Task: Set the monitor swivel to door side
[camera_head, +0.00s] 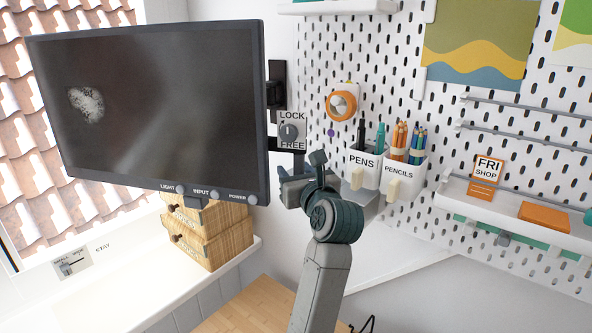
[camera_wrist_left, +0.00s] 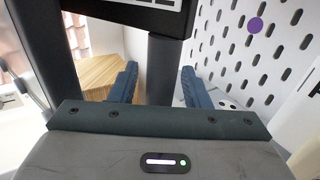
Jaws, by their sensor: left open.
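The monitor (camera_head: 160,105) is a large dark screen with LIGHT, INPUT and POWER buttons along its lower edge, at the left of the head view. Behind its right edge is a black wall mount (camera_head: 277,85). A grey knob (camera_head: 289,131) sits on a plate marked LOCK above and FREE below; its exact setting is too small to tell. My left gripper (camera_head: 300,170) is open beside the monitor's lower right edge, below the knob plate. In the wrist view its fingers (camera_wrist_left: 160,85) stand either side of a dark upright post (camera_wrist_left: 164,62); contact cannot be told. My right gripper is out of view.
Pen and pencil cups (camera_head: 363,168) hang on the pegboard (camera_head: 400,90) just right of my gripper. Wooden drawers (camera_head: 225,237) stand under the monitor. An orange-ringed dial (camera_head: 342,103) sits above the cups. A white shelf (camera_head: 510,215) is at right.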

